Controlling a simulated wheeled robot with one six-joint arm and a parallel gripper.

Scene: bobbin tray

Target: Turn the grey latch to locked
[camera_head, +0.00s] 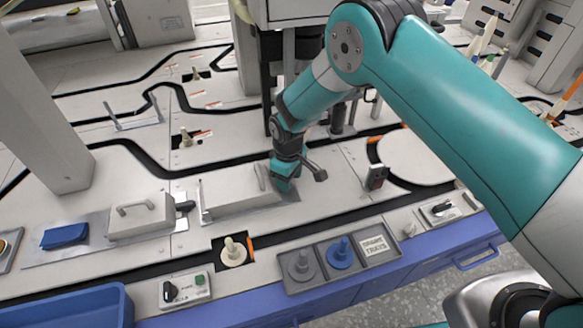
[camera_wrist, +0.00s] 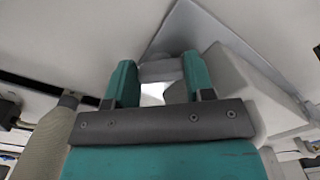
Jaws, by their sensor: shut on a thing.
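My gripper (camera_head: 283,180) is low over the bench at the right end of a long pale box (camera_head: 232,200). In the wrist view its two teal fingers (camera_wrist: 158,68) are shut on a short grey piece (camera_wrist: 161,71), which appears to be the grey latch. The gripper hides most of this piece in the head view, so I cannot tell its turn angle. The pale box body (camera_wrist: 240,92) and a thin metal plate (camera_wrist: 185,28) lie right beside the fingers in the wrist view.
A smaller lidded box (camera_head: 140,221) with a handle and dark side knob stands left. In front are a cream bobbin (camera_head: 232,253), a grey tray (camera_head: 312,287) with a blue bobbin (camera_head: 341,254), and a switch box (camera_head: 186,291). A small dark-faced device (camera_head: 377,177) stands right.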

